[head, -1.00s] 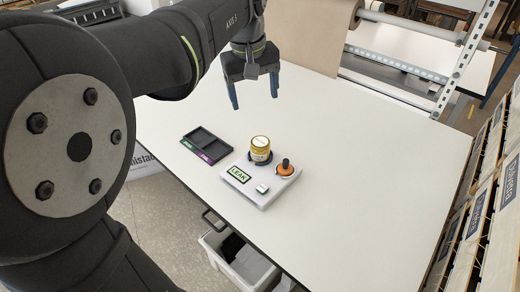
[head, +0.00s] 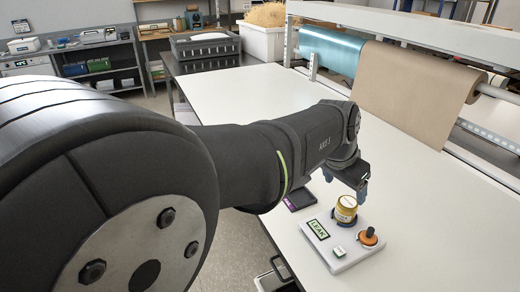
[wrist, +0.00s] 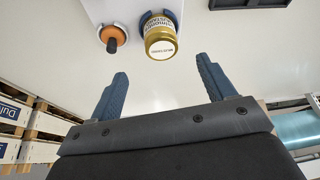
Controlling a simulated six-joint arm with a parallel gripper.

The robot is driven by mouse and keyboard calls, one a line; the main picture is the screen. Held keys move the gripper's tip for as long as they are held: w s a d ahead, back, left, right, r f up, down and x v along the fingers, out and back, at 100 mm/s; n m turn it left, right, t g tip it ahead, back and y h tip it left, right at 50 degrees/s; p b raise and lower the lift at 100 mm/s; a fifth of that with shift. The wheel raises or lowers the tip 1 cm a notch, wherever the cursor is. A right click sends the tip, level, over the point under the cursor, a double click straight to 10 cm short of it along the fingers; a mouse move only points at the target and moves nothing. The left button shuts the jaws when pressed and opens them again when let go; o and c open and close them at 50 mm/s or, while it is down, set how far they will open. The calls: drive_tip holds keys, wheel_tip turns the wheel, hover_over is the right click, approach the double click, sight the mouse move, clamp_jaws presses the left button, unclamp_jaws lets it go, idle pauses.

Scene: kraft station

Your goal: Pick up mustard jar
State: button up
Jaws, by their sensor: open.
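The mustard jar (head: 346,208) has a gold lid and a pale label. It stands in a dark blue round holder on a white station plate (head: 349,261) marked LEAK. In the wrist view the jar (wrist: 160,40) is at the top middle, its lid facing the camera. My gripper (head: 346,186) is open and empty, close to the jar and just behind it in the head view. In the wrist view its blue fingers (wrist: 161,68) are spread apart, with the jar beyond their tips, roughly centred between them. The jar's lower part is partly hidden by the holder.
An orange knob with a black handle (head: 368,237) stands on the plate right beside the jar. A small white-green button (head: 338,252) is in front. A dark tray (head: 300,200) lies to the left, partly hidden by my arm. The white table (head: 440,215) is clear to the right.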

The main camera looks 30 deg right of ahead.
sight(347, 203)
drive_tip(key=x, duration=1.1)
drive_tip(key=shift+w+d, duration=0.1)
drive_tip(key=shift+d, duration=0.05)
drive_tip(key=c, duration=1.2)
